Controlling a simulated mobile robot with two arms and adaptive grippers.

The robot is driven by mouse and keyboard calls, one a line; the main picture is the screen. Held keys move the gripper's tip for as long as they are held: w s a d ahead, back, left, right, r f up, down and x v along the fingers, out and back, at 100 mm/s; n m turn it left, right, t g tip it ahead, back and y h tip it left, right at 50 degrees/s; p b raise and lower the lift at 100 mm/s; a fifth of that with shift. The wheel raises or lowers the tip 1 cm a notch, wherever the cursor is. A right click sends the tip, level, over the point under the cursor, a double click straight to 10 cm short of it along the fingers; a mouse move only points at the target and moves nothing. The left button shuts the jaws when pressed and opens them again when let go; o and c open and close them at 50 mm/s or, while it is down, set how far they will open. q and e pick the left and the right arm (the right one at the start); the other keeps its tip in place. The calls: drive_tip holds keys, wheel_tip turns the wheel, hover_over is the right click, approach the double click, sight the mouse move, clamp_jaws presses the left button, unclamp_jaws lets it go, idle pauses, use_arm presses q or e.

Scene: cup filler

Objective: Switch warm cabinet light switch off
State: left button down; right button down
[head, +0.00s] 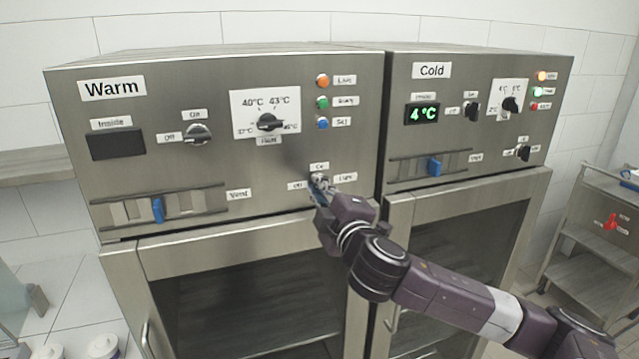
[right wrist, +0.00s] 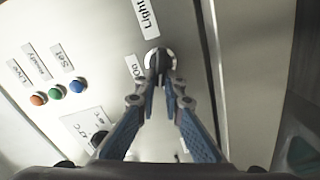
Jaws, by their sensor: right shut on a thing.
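The warm cabinet (head: 200,82) is the left steel unit, marked "Warm". Its light switch is a small dark rotary knob (right wrist: 158,58) low on the right of the panel, with "On", "Off" and "Light" labels around it. My right gripper (head: 319,187) reaches it from below right and mostly hides it in the head view. In the right wrist view, the fingertips (right wrist: 161,80) are closed on the knob from both sides. The knob's exact pointing direction is hard to tell. My left gripper is not in view.
Left of the switch is a vent slider (head: 158,210). Above are a temperature dial (head: 268,122) and coloured lamps (head: 322,102). The cold cabinet (head: 455,75) stands close on the right, its display lit at 4 °C. A steel trolley (head: 590,262) is at far right.

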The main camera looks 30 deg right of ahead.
drive_tip(key=shift+a+f+n+p, duration=0.1)
drive_tip(key=shift+f+n+p, duration=0.15)
drive_tip(key=shift+n, duration=0.8)
drive_tip(key=shift+f+n+p, duration=0.15)
drive_tip(key=shift+n+p, duration=0.1)
drive_tip(key=shift+n, duration=0.8)
drive_tip(key=c, duration=2)
unclamp_jaws()
drive_tip(key=shift+c, duration=0.2)
drive_tip(key=shift+s, duration=0.1)
drive_tip(key=v, duration=0.7)
drive_tip(key=shift+s, duration=0.15)
